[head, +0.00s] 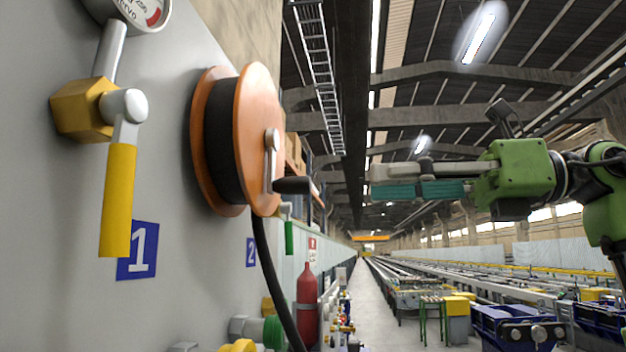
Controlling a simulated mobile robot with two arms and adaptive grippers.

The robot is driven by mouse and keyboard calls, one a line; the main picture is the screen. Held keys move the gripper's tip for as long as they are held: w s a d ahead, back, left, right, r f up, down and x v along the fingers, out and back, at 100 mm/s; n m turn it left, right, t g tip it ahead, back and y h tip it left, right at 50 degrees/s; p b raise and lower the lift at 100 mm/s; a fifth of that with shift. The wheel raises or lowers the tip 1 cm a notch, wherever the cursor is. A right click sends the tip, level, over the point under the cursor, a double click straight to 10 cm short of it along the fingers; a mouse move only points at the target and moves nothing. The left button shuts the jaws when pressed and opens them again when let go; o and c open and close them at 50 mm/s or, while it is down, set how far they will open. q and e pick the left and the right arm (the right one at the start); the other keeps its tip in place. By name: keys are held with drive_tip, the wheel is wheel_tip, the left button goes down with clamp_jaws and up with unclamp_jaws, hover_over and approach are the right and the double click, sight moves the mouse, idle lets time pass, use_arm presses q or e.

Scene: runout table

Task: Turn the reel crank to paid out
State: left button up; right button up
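An orange reel (257,110) wound with a black hose (222,140) is mounted on the grey wall panel at the left. Its silver crank (271,155) hangs down from the hub, and the black crank handle (292,185) sticks out to the right at the lower end. My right gripper (376,180) comes in from the right, green with grey and teal fingers pointing left at about the handle's height. Its fingertips are apart from the handle in the picture. The fingers overlap from this side, so their opening cannot be told. My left gripper is out of view.
Left of the reel are a yellow-handled valve (118,200), a gauge (140,10) and a blue "1" sign (138,250). The hose runs down below the reel. A red extinguisher (307,300) stands farther along. The space between handle and gripper looks clear.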

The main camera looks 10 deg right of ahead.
sight(310, 192)
drive_tip(key=p+x, duration=0.3)
drive_tip(key=x, duration=0.7)
drive_tip(key=shift+a, duration=0.3)
clamp_jaws()
